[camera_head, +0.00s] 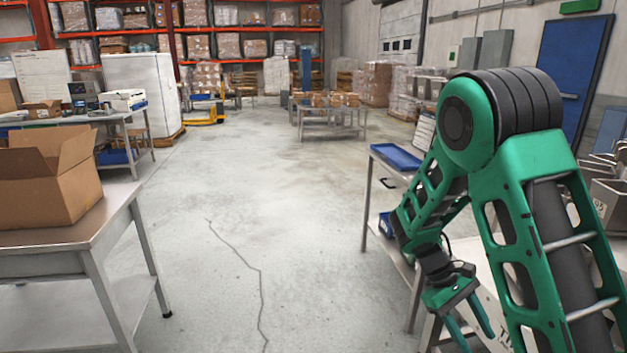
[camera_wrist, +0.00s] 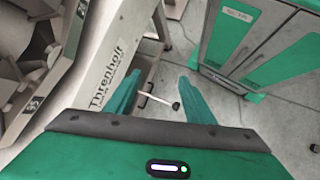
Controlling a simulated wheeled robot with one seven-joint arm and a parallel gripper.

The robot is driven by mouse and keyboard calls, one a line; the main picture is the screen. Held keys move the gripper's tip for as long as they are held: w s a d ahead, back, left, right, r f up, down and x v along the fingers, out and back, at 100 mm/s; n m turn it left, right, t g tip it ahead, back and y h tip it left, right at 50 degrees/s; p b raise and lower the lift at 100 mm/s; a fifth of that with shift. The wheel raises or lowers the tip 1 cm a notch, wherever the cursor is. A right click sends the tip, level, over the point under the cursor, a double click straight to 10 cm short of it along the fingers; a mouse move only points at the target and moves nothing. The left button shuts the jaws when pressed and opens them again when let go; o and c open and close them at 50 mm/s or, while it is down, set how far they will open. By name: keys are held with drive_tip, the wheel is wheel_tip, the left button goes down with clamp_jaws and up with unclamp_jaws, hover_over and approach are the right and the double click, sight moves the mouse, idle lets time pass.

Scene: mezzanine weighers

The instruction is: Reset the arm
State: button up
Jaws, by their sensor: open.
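My green arm rises at the right of the head view and bends over, with its forearm hanging down. My gripper (camera_head: 475,333) points downward at the lower right, beside a table on the right. Its two green fingers stand apart with nothing between them. In the wrist view my gripper (camera_wrist: 160,97) is also open, with grey floor and a thin rod ending in a dark caster showing between and beyond the fingers.
An open cardboard box (camera_head: 45,190) stands on a metal table (camera_head: 85,237) at left. A blue tray (camera_head: 396,157) lies on the right table. The wrist view shows a panel lettered "Threnholt" (camera_wrist: 125,60) and a green-grey cabinet (camera_wrist: 265,45) close by. The middle floor is clear.

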drive_tip(key=s+d+r+m+t+y, duration=0.2)
drive_tip(key=s+d+r+m+y, duration=0.3)
drive_tip(key=s+r, duration=0.6)
drive_tip(key=s+a+r+m+t+y, duration=0.1)
drive_tip(key=s+r+m+t, duration=0.2)
drive_tip(key=s, duration=0.8)
drive_tip(key=r+m, duration=0.1)
drive_tip(key=m, duration=0.1)
drive_tip(key=shift+r+m, duration=0.25)
drive_tip(key=shift+m, duration=0.05)
